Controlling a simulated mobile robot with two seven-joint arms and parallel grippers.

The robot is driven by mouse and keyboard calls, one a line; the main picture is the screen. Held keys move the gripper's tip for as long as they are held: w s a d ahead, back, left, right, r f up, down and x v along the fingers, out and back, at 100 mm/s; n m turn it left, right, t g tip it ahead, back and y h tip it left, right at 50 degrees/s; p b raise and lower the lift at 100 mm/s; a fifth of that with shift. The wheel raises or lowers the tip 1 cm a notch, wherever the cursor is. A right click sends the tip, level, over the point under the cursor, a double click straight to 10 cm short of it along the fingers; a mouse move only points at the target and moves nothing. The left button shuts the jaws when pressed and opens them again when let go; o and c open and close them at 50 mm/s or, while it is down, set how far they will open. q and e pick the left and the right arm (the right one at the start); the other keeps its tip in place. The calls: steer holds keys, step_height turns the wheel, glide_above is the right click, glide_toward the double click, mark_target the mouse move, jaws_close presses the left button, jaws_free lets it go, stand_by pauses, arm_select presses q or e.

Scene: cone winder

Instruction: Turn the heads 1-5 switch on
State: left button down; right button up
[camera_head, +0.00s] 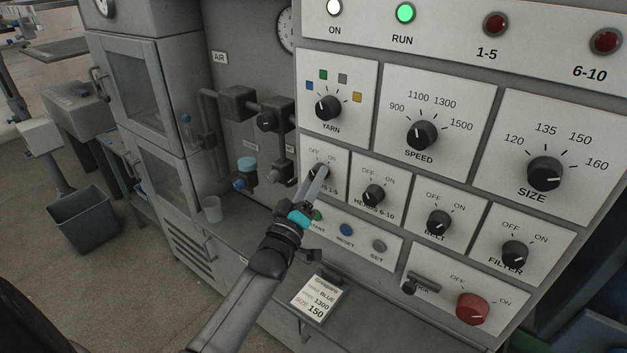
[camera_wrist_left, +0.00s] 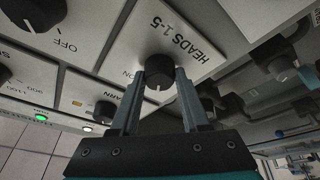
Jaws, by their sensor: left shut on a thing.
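The heads 1-5 switch (camera_head: 320,170) is a black round knob on a white plate, with OFF at its upper left and ON at its upper right. My left gripper (camera_head: 316,182) reaches it from below and is shut on it. In the left wrist view the knob (camera_wrist_left: 159,74) sits between the two fingers of the left gripper (camera_wrist_left: 160,92). A short white mark shows on the knob, but which label it points to is hard to tell. The 1-5 lamp (camera_head: 495,24) is dark red and looks unlit. My right gripper is out of view.
The heads 6-10 knob (camera_head: 374,195) is close at the right, and the yarn knob (camera_head: 328,108) is above. The start, blue reset (camera_head: 346,229) and grey set buttons lie just below. The green RUN lamp (camera_head: 405,13) is lit. A job card (camera_head: 319,298) stands below the panel.

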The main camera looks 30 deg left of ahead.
arm_select(q)
steer(key=shift+m, duration=0.4)
steer(key=shift+a+m+h+b, duration=0.1)
steer(key=shift+m+h+b, duration=0.9)
steer(key=shift+m, duration=1.65)
steer(key=shift+a+m+h+b, duration=0.1)
steer(key=shift+m+h+b, duration=0.35)
steer(key=shift+m+h, duration=1.65)
steer(key=shift+a+m+h+b, duration=0.1)
steer(key=shift+m+h+b, duration=0.65)
steer(key=shift+m, duration=2.7)
steer(key=shift+c, duration=1.9)
jaws_free()
steer(key=b+v, duration=0.2)
steer(key=v, duration=1.3)
steer(key=shift+f, duration=0.15)
